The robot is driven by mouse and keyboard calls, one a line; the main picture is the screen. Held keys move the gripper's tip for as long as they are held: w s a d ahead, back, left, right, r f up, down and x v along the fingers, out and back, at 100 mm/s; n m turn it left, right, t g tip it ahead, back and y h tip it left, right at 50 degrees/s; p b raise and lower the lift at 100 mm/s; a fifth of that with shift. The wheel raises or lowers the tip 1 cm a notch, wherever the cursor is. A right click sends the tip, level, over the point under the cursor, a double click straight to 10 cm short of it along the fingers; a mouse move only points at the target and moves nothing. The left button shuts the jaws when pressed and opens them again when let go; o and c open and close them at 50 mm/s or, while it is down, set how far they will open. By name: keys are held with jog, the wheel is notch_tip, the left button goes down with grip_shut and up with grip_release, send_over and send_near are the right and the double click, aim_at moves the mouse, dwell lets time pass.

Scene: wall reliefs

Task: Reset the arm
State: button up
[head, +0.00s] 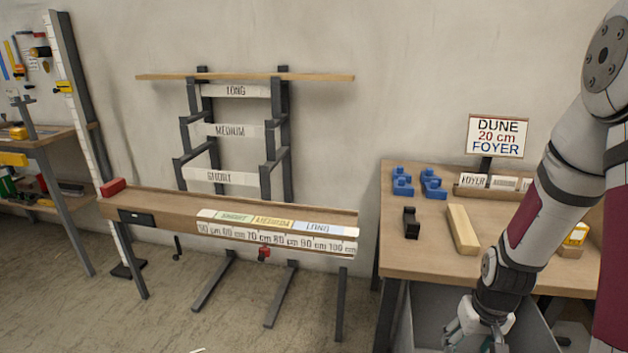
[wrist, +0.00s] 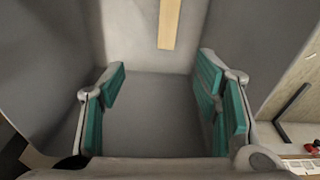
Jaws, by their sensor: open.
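My arm hangs down on the right of the head view, in front of the workbench (head: 420,250). My gripper (head: 478,328) is low at the bench's front edge, partly cut off by the bottom of the picture. In the wrist view my gripper (wrist: 160,100) has its teal-padded fingers wide apart with nothing between them. It faces the inside of a grey bin (wrist: 150,80). A light wooden strip (wrist: 169,22) shows in the bin, beyond the fingertips.
The bench holds blue blocks (head: 403,182), a black piece (head: 410,222), a wooden block (head: 462,230) and a sign (head: 497,136). A measuring stand (head: 285,232) and a LONG/MEDIUM/SHORT rack (head: 232,130) stand left. The floor before the stand looks mostly clear.

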jog(key=s+a+r+n, duration=0.1)
jog(key=s+a+r, duration=0.35)
jog(key=r, duration=0.35)
jog(key=s+a+r, duration=0.4)
jog(key=s+r, duration=0.1)
jog(key=r, duration=0.3)
jog(key=s+a+r+n, duration=0.1)
jog(key=s+a+r, duration=0.35)
jog(key=r, duration=0.25)
jog(key=s+a+r, duration=0.2)
jog(key=s, duration=0.4)
jog(key=s+a+r, duration=0.1)
jog(key=s+r, duration=0.2)
jog(key=s, duration=0.2)
notch_tip(320, 180, up, 24)
jog(key=t+p, duration=0.2)
jog(key=p, duration=2.2)
jog(key=shift+r+t+y, duration=0.2)
jog(key=shift+t+y, duration=0.1)
jog(key=shift+t, duration=0.1)
